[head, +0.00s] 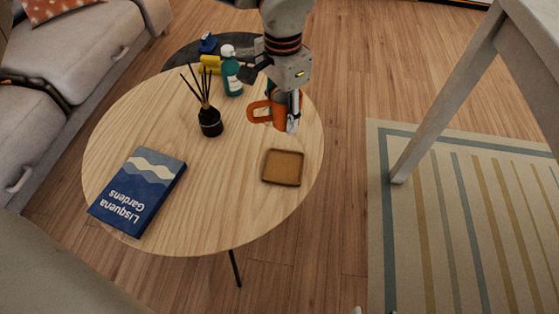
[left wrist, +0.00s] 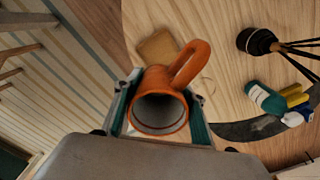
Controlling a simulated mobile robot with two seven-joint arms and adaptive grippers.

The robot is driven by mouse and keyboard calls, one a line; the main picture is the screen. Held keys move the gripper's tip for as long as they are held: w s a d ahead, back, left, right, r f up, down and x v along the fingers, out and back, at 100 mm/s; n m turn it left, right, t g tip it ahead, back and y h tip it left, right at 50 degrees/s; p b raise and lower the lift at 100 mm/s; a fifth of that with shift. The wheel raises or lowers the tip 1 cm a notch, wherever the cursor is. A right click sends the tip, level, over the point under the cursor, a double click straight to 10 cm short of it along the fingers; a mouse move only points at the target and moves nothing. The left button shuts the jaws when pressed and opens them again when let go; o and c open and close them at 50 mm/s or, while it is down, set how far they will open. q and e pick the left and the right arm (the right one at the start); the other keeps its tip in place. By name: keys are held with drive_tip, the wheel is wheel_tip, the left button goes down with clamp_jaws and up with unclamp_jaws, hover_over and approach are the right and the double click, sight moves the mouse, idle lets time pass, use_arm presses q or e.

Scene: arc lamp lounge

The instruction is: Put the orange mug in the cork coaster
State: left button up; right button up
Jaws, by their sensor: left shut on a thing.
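The orange mug (head: 259,112) is held by my left gripper (head: 284,115) near the right side of the round wooden table. In the left wrist view, the mug (left wrist: 160,108) sits between the two fingers (left wrist: 160,112), its open mouth facing the camera and its handle pointing up and right. The gripper hides part of the mug in the head view. The cork coaster (head: 283,167), a square brown tray with a raised rim, lies empty on the table, nearer the head camera than the mug. In the left wrist view the coaster (left wrist: 157,46) is partly covered by the mug.
A black reed diffuser (head: 210,121) stands left of the mug. A teal bottle (head: 232,75) and a yellow item (head: 210,64) are behind. A blue book (head: 138,192) lies at the table's left front. The wood (head: 225,185) between book and coaster is bare.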

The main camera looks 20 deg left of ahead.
use_arm(q)
drive_tip(key=shift+r+p, duration=0.25)
drive_tip(key=shift+p, duration=0.05)
drive_tip(key=shift+f+p, duration=0.6)
drive_tip(key=shift+f, duration=0.1)
hover_over(281, 169)
wheel_tip(281, 169, down, 13)
drive_tip(key=shift+f, duration=0.1)
drive_tip(key=shift+f+b, duration=0.25)
drive_tip(key=shift+b, duration=0.05)
wheel_tip(281, 169, down, 4)
drive_tip(key=shift+s+r+b, duration=0.1)
drive_tip(key=shift+r+b, duration=0.1)
drive_tip(key=shift+b, duration=0.2)
drive_tip(key=shift+f, duration=0.35)
drive_tip(key=shift+r, duration=0.2)
drive_tip(key=shift+f, duration=0.1)
use_arm(e)
drive_tip(key=shift+w+d+r+n, duration=0.6)
drive_tip(key=shift+w+d+r, duration=0.15)
drive_tip(key=shift+d, duration=0.15)
